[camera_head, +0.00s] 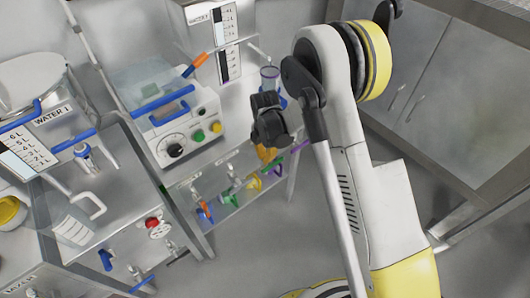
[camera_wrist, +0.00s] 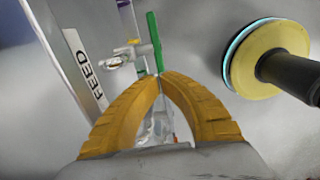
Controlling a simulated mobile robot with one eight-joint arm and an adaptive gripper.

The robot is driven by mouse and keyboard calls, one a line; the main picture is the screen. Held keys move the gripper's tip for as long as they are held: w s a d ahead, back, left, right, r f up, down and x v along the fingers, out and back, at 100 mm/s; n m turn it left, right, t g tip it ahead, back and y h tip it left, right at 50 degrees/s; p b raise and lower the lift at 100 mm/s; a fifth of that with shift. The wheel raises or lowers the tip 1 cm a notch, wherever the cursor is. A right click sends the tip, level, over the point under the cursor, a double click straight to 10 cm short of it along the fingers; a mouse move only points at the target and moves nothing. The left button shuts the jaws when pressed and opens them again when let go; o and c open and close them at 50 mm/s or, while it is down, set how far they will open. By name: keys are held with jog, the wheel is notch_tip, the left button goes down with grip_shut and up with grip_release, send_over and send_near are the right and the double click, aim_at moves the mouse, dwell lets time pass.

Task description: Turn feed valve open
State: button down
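A label reading FEED (camera_wrist: 84,64) is on a pale upright panel at the left of the wrist view. Beside it, a metal valve (camera_wrist: 128,54) carries a long green handle (camera_wrist: 155,42) that stands nearly upright in the picture. My gripper (camera_wrist: 160,78) has orange, ribbed fingers whose tips meet at the lower end of the green handle. I cannot tell whether the tips touch the handle. No object is clearly held between them. In the head view my gripper (camera_head: 266,154) is low beside a clear panel with coloured handles, and the arm hides part of that area.
A control box (camera_head: 180,125) with knobs and a blue handle stands left of my gripper. A WATER 1 tank (camera_head: 35,130) and a bench with a red knob (camera_head: 152,222) are further left. Grey cabinets (camera_head: 420,70) are at the right. Open floor shows below the clear panel.

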aim_at(265, 169)
notch_tip(265, 169, down, 5)
jog(key=shift+f+b, duration=0.2)
jog(key=shift+b, duration=0.8)
jog(key=shift+a+f, duration=0.1)
jog(key=shift+a, duration=0.05)
jog(key=shift+s, duration=0.15)
